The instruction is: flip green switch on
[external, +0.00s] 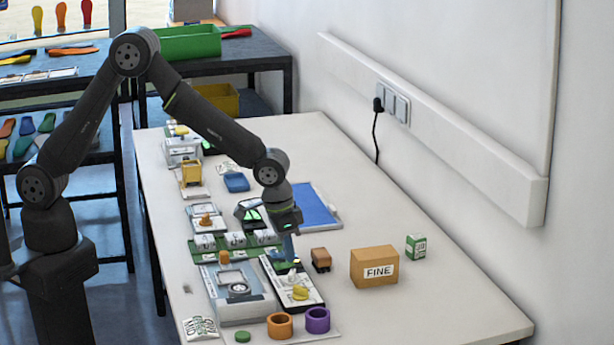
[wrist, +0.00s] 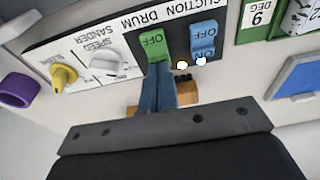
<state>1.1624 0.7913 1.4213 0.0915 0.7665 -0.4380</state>
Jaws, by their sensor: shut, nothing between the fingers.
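The green switch (wrist: 155,44) sits on a black and white control panel (wrist: 80,47), which appears upside down in the wrist view. OFF is readable on the switch's visible face. A blue switch (wrist: 203,36) is beside it, with OFF and ON labels showing. My gripper (wrist: 158,68) is shut and empty, its blue fingertips at the lower edge of the green switch; I cannot tell whether they touch it. In the external view my gripper (external: 292,261) points down at the far end of the panel (external: 312,300); the green switch is hard to make out there.
A yellow knob (wrist: 63,76) and a white knob (wrist: 106,62) stand on the panel. Two small bright spots show below the blue switch. A brown block (external: 320,260) and a FINE box (external: 374,267) stand to the right. The table's right front is clear.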

